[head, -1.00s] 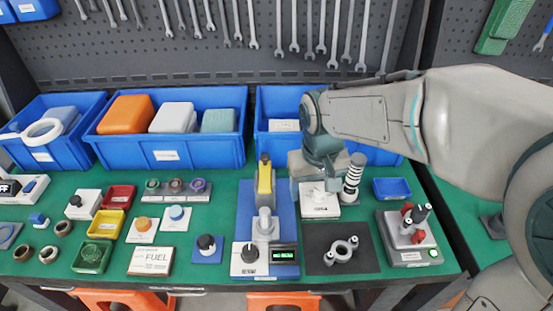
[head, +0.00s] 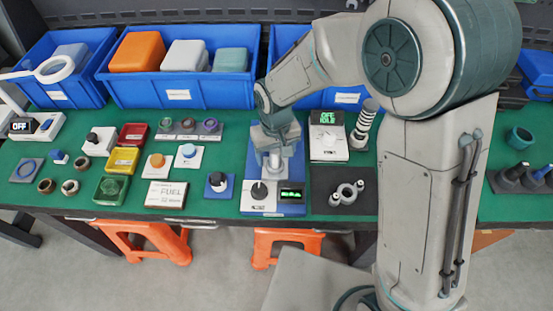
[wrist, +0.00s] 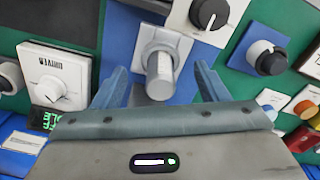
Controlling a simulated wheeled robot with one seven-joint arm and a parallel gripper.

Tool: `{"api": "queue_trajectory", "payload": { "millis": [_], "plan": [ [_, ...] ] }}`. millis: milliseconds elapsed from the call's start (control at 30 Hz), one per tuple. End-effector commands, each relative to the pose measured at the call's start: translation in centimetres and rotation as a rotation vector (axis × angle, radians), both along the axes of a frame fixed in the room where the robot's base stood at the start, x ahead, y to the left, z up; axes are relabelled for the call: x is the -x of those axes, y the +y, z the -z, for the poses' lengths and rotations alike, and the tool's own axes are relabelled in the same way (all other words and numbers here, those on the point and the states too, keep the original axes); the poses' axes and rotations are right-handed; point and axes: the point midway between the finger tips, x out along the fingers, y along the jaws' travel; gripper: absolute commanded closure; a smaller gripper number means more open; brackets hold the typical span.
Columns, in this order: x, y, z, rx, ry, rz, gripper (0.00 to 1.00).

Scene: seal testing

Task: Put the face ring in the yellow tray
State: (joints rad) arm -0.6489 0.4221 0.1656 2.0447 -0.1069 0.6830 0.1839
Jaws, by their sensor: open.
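The yellow tray (head: 122,160) lies left of centre on the green bench, between a red tray and a green tray. I see nothing distinct inside it. Several small dark rings (head: 70,187) lie loose to its lower left; I cannot tell which ring is the face ring. My gripper (head: 273,153) is over the blue-based tester (head: 290,208), well right of the yellow tray. In the wrist view my gripper (wrist: 162,82) is open, its blue fingers either side of a grey cylindrical post (wrist: 160,75), with space visible beside it. Whether the fingers touch it is unclear.
A red tray (head: 133,134) and a green tray (head: 110,189) flank the yellow one. A FUEL box (head: 166,194) and knob units stand between it and my gripper. Blue bins (head: 180,92) line the back. A dark mat (head: 325,180) bears a lugged metal ring (head: 346,193).

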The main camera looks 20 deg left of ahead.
Motion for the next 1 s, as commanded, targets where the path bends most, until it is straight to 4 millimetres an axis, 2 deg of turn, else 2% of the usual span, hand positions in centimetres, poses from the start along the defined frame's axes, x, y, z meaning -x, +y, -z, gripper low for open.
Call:
{"api": "queue_trajectory", "payload": {
  "millis": [100, 300, 633, 667, 800, 833, 867, 900, 967, 1000],
  "plan": [
    [0.1, 0.0, 1.9, 0.003, 0.003, 0.0, 0.33],
    [0.1, 0.0, 3.6, 0.001, 0.001, -0.001, 0.33],
    [0.0, 0.0, 3.9, 0.0, 0.0, -0.001, 0.33],
    [0.0, 0.0, 3.9, 0.0, 0.0, -0.001, 0.38],
    [0.0, 0.0, 3.9, 0.0, 0.0, -0.001, 0.77],
    [0.0, 0.0, 3.9, 0.0, 0.0, -0.001, 0.81],
    [0.0, 0.0, 3.9, 0.0, 0.0, -0.001, 0.81],
    [0.0, 0.0, 3.9, 0.0, 0.0, -0.001, 0.64],
    [0.0, 0.0, 3.9, 0.0, 0.0, 0.0, 0.81],
    [0.0, 0.0, 3.9, 0.0, 0.0, 0.0, 0.82]
  ]
}}
